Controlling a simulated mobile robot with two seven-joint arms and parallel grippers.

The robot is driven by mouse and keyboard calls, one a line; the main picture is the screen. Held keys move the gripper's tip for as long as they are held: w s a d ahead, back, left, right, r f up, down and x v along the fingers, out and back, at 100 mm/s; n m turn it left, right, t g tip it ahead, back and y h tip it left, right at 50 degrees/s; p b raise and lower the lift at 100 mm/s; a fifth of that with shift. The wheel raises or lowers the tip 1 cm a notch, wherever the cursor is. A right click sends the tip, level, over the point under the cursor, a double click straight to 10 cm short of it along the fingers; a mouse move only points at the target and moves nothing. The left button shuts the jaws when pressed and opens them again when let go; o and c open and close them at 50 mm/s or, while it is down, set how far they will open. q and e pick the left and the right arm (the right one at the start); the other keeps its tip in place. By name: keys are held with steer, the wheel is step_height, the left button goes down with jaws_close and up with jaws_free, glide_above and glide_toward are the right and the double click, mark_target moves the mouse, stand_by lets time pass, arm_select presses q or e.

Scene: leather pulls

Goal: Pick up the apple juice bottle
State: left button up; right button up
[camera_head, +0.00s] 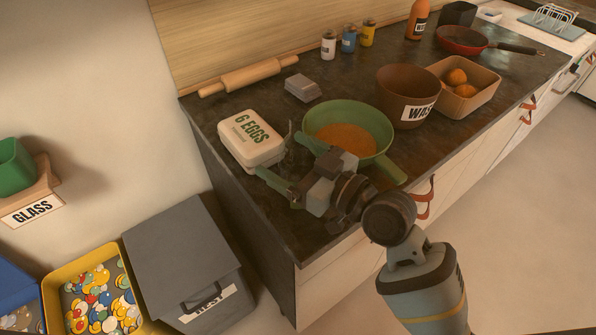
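Something thin and dark shows between the fingers, too unclear to name. My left gripper is not in view.
A green pan (388,124) with orange contents sits just right of my gripper. Beyond are a brown bowl (398,96), a tan tray (484,97) with round orange items, and a red pan (462,40). A rolling pin (248,76) and small jars (348,40) line the wall.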

mark_target(290, 141)
steer(key=c, duration=1.2)
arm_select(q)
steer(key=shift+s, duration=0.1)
arm_select(e)
steer(key=shift+o, duration=0.2)
steer(key=shift+r, duration=0.45)
step_height(290, 141, up, 3)
steer(key=shift+r, duration=0.1)
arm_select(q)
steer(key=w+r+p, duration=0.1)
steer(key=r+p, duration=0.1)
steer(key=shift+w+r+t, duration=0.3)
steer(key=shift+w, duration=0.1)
arm_select(e)
steer(key=s+d+r, duration=0.1)
steer(key=s+d, duration=0.1)
steer(key=s, duration=1.4)
steer(key=shift+w, duration=0.1)
